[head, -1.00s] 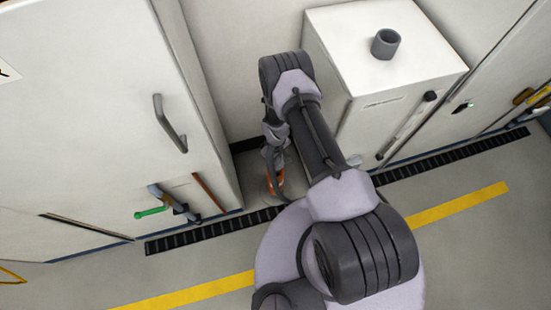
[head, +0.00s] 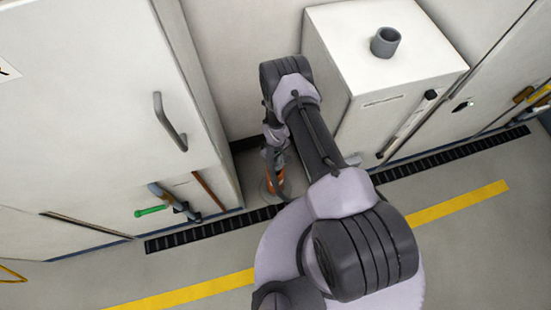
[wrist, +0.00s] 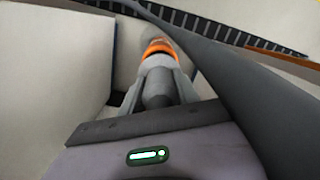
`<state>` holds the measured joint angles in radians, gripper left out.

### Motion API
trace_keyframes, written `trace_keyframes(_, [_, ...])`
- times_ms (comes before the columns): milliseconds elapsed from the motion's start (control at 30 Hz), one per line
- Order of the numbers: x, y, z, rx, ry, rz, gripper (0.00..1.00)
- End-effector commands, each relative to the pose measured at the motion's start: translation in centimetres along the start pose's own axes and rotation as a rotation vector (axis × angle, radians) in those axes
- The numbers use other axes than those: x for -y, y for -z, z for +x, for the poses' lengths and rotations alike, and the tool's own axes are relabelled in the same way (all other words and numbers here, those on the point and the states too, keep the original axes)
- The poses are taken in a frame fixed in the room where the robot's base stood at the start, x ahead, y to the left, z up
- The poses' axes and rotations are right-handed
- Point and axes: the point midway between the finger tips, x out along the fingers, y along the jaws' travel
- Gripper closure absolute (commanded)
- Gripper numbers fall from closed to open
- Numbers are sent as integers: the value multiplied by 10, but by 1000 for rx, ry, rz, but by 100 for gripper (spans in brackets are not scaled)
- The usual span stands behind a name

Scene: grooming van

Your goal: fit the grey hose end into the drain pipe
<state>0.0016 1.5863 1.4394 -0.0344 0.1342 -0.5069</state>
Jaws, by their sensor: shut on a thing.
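My gripper (wrist: 158,74) reaches down into the floor gap between two white cabinets. Its grey fingers are shut on the grey hose end (wrist: 157,92), seen between them in the wrist view. An orange ring-like part (wrist: 160,47) lies straight ahead of the fingertips and appears to be the drain pipe's mouth. Orange also shows low in the gap in the head view (head: 275,182), in line with my gripper. The fingers hide the joint, so I cannot tell whether the hose end is inside or just above it.
A tall white cabinet (head: 90,90) with a handle stands left, with a green-handled valve (head: 152,211) low on its front. A white box unit (head: 400,45) with a grey pipe stub (head: 385,41) stands right. A black floor grating (head: 215,228) runs in front.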

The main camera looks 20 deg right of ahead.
Motion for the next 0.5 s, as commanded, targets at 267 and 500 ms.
trace_keyframes(267, [0,0,6,0,0,0,100])
trace_keyframes(500, [0,0,18,0,0,0,100])
